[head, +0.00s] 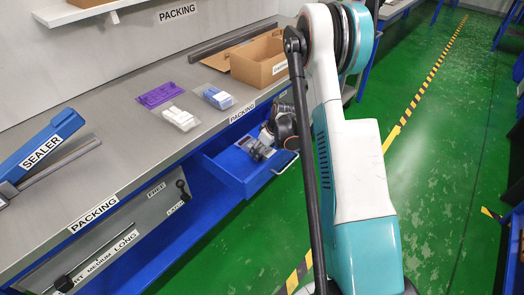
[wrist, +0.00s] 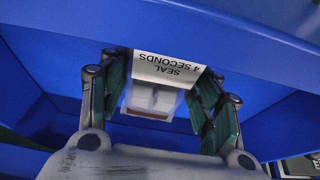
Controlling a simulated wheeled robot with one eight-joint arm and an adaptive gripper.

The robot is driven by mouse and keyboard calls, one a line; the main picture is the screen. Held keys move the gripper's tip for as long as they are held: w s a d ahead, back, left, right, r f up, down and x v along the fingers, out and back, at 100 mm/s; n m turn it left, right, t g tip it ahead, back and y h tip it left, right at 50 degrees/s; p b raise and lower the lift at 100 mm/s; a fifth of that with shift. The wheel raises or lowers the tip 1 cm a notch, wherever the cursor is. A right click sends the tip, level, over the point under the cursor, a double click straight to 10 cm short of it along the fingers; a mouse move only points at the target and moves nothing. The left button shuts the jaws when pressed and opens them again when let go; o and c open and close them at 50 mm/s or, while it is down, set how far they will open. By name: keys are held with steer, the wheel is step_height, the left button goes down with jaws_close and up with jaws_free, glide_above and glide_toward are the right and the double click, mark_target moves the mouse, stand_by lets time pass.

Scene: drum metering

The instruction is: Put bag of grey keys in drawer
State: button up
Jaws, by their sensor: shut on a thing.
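My gripper (wrist: 162,82) is shut on a small clear bag of pale grey pieces (wrist: 152,98). The bag carries a white label reading "SEAL 4 SECONDS", upside down in the wrist view. The blue drawer (head: 232,163) is pulled out under the bench. In the head view my gripper (head: 259,149) is at the drawer's opening, and a small greyish shape is in its grasp. In the wrist view, blue drawer walls (wrist: 55,60) surround the gripper and bag. I cannot tell whether the bag touches the drawer floor.
A cardboard box (head: 262,63) stands behind. A blue sealer (head: 45,148) is at left. Green floor is open at right.

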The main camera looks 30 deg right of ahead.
steer(key=o, duration=1.3)
steer(key=shift+f, duration=0.1)
steer(key=p+v, duration=0.4)
steer(key=v, duration=0.8)
